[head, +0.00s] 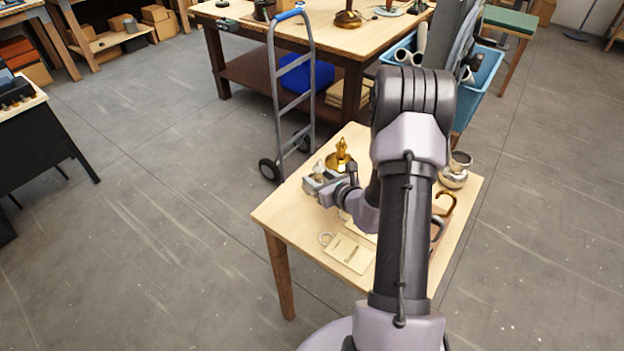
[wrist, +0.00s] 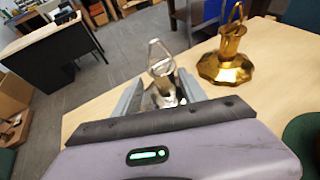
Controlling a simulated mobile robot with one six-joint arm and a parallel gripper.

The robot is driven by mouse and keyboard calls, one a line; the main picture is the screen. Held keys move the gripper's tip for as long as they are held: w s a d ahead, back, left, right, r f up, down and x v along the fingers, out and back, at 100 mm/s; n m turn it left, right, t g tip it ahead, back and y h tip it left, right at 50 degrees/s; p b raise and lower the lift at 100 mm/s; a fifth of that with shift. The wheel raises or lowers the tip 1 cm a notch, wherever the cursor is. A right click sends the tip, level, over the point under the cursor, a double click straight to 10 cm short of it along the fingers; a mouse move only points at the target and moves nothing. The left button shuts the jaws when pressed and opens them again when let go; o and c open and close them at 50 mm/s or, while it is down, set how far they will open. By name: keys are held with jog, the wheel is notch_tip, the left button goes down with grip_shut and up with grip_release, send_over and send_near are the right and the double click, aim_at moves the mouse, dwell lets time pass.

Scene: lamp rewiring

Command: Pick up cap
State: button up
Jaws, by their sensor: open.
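A small silvery metal piece with a loop on top, possibly the cap, stands on the small wooden table (head: 285,215). It shows in the wrist view (wrist: 164,88) and in the head view (head: 319,168). My gripper (head: 318,182) is open, with its two fingers on either side of this piece; I cannot tell whether they touch it. In the wrist view my gripper (wrist: 160,100) hides the lower part of the piece. A brass lamp part with a faceted base and an upright loop (wrist: 226,62) stands just beyond and to the right, apart from the fingers.
On the table are a tan tag or notepad (head: 348,253), a silvery rounded pot (head: 455,172) and a gold hook (head: 446,205). My arm hides part of the tabletop. A hand truck (head: 293,95) stands behind the table, before a large workbench (head: 340,40).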

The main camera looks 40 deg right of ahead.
jog(key=x, duration=0.3)
jog(key=b+x, duration=0.1)
jog(key=shift+w+d+f, duration=0.15)
jog(key=shift+d+f, duration=0.15)
jog(key=shift+d, duration=0.05)
jog(key=shift+r, duration=0.1)
jog(key=shift+c, duration=0.7)
grip_shut()
